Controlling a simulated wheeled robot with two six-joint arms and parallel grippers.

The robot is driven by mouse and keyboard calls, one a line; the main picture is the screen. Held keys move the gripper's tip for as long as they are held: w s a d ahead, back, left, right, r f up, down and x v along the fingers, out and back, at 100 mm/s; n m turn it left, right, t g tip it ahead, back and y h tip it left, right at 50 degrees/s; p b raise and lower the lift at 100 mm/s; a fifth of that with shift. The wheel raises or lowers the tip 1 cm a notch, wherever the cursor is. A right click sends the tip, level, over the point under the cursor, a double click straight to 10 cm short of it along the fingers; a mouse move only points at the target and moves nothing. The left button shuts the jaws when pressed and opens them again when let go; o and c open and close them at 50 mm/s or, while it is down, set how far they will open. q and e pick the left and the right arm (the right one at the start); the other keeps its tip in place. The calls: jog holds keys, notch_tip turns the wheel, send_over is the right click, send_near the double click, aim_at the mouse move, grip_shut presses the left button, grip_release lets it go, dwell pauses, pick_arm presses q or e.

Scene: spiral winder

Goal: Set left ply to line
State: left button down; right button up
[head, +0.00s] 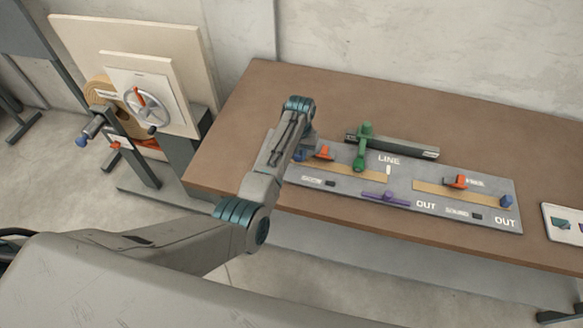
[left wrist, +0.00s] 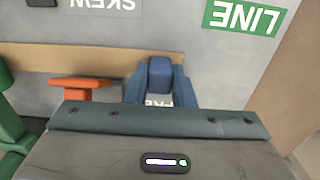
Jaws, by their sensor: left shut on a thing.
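A grey panel (head: 345,185) lies on the table with two tan tracks, a left one (head: 345,179) and a right one (head: 435,189). My left gripper (head: 302,150) is over the left end of the left track. In the left wrist view its fingers are shut on a blue block (left wrist: 160,74), one on each side. An orange piece (head: 323,152) sits beside it on the left track, and also shows in the wrist view (left wrist: 86,87). A green LINE label (left wrist: 243,17) is apart from the block. My arm partly hides the panel's left end. My right gripper is not in view.
A purple handle (head: 385,198) is at the front. Another orange piece (head: 455,181) and blue block (head: 506,201) are at right. The back of the brown table (head: 480,125) is clear.

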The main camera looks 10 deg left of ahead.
pick_arm(q)
jog(key=shift+d+r, duration=0.1)
jog(key=shift+d, duration=0.25)
jog(key=shift+a, duration=0.2)
jog(key=c, duration=1.6)
grip_release()
jog(key=o, duration=0.3)
jog(key=shift+d, duration=0.2)
jog(key=shift+o, duration=0.3)
jog(key=shift+a, duration=0.1)
notch_tip(320, 180, up, 10)
jog(key=shift+f+b, duration=0.25)
jog(key=shift+b, duration=0.95)
jog(key=shift+r, duration=0.65)
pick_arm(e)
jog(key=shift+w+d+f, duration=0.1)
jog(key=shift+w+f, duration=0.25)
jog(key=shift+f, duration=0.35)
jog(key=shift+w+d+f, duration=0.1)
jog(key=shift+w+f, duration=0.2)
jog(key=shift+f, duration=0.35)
pick_arm(q)
jog(key=shift+f, duration=0.1)
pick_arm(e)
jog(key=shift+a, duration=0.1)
